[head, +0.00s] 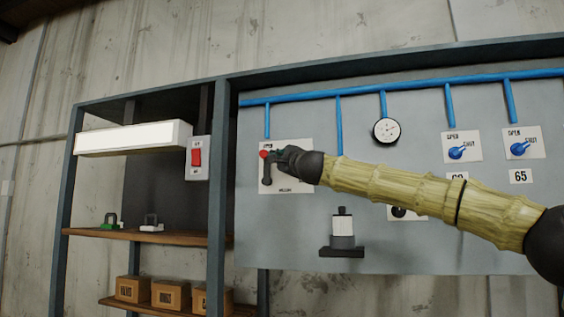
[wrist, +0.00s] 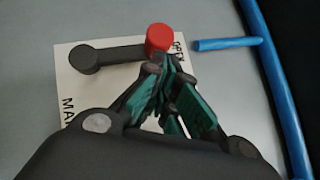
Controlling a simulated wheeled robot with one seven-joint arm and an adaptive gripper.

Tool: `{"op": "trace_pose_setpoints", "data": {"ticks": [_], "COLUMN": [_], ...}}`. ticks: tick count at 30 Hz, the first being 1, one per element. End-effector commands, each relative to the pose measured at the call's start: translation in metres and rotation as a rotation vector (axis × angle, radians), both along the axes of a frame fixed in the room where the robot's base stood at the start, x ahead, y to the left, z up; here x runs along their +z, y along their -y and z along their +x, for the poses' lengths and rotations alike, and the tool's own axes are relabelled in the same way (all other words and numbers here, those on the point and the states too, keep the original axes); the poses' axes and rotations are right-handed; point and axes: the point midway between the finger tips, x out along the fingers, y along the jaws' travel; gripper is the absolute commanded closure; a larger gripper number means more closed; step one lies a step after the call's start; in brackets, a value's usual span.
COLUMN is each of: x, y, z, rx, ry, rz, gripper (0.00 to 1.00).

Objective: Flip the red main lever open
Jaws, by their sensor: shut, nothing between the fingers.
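The main lever has a red knob (head: 264,154) on a dark grey arm, mounted on a white plate (head: 296,184) on the panel. In the head view the arm hangs below the knob, so the knob is at the top, near the plate's upper edge. In the wrist view the red knob (wrist: 159,38) is at the end of the grey lever arm (wrist: 110,55), beside the printed word OPEN. My gripper (head: 276,153) is shut and empty, its tips right at the knob. In the wrist view its green-padded fingers (wrist: 158,62) are just below the knob; whether they touch it I cannot tell.
Blue pipes (head: 400,86) run across the panel, one dropping just above the lever plate. A gauge (head: 386,131) and two blue valves (head: 457,153) are to the right. A red switch (head: 197,157) is on the post at left, beside shelves (head: 150,236).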

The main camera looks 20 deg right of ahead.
Motion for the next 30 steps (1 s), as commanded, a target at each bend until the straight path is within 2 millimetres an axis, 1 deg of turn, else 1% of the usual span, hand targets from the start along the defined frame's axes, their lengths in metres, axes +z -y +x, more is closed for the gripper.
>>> {"op": "trace_pose_setpoints", "data": {"ticks": [11, 14, 17, 21, 30], "x": [0.0, -0.002, -0.005, -0.011, -0.017], "y": [0.0, 0.004, 0.014, 0.03, 0.03], "z": [0.0, -0.002, -0.006, -0.014, -0.052], "rx": [0.0, 0.0, 0.001, 0.005, 0.014], "ry": [0.0, 0.0, 0.0, 0.001, 0.002], "rz": [0.0, 0.0, 0.001, 0.002, 0.0], "gripper": [1.0, 1.0, 1.0, 1.0, 1.0]}}
